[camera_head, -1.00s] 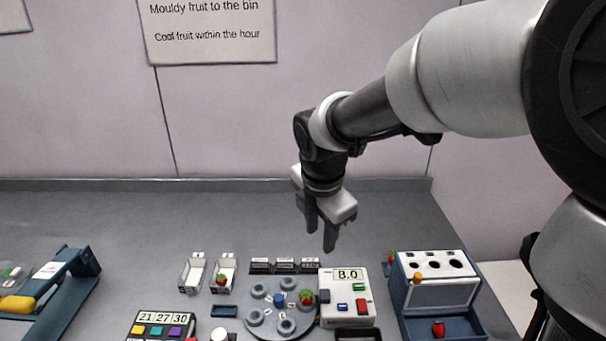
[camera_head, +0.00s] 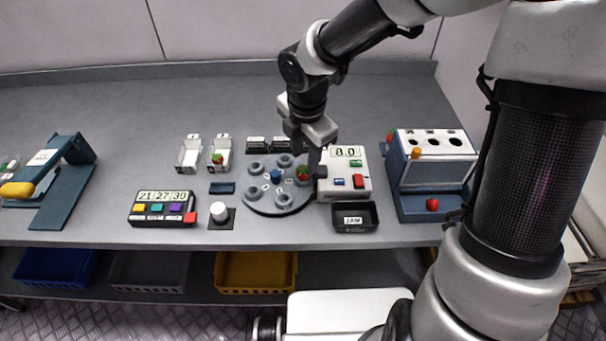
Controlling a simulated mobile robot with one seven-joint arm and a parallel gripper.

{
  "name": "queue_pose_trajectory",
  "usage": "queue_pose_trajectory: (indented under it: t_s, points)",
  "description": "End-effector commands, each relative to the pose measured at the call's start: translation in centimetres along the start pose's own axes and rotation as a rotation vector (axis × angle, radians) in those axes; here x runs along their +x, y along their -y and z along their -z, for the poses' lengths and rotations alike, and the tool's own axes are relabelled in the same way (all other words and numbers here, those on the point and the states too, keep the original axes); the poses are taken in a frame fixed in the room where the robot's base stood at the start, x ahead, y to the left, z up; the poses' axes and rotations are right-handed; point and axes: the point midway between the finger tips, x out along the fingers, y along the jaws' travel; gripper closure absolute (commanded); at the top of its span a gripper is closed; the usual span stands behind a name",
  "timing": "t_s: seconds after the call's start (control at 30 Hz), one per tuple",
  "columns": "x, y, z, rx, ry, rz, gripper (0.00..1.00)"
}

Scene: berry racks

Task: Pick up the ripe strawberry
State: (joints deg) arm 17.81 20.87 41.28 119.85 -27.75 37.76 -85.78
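A red strawberry (camera_head: 302,174) with a green top sits at the right side of a grey round turntable (camera_head: 262,205) with several ring-shaped holders. My gripper (camera_head: 305,160) points down just above and behind this strawberry. Its two fingers look apart, with nothing seen between them; their tips are small in this view. Another red strawberry (camera_head: 217,158) lies in a small white punnet (camera_head: 224,143). A third (camera_head: 432,204) lies in the tray of a blue sorting box (camera_head: 415,213). A bit of red and green (camera_head: 389,138) shows at that box's left side.
A white scale (camera_head: 359,172) reading 8.0 stands right of the turntable, close to my gripper. A black tray (camera_head: 340,224) is in front of it. A button panel (camera_head: 148,220) and a blue press-like stand (camera_head: 66,190) are left. The back counter is clear.

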Motion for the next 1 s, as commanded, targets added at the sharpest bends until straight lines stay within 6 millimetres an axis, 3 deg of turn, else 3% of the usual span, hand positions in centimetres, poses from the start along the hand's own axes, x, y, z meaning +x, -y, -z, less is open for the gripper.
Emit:
queue_pose_trajectory:
  t_s: [0.1,0.3,0.57,0.63,0.67,1.0]
  points:
    - [2.3,0.3,0.8,-0.003,-0.003,0.004,0.64]
    - [4.3,0.3,0.8,-0.002,-0.001,0.002,0.64]
    - [4.4,0.3,0.7,0.000,0.000,0.001,0.64]
    - [4.4,0.3,0.7,-0.001,0.000,0.001,0.76]
    - [4.4,0.3,0.8,-0.001,0.000,0.001,0.77]
    - [4.2,0.2,0.7,-0.001,0.000,0.000,0.78]
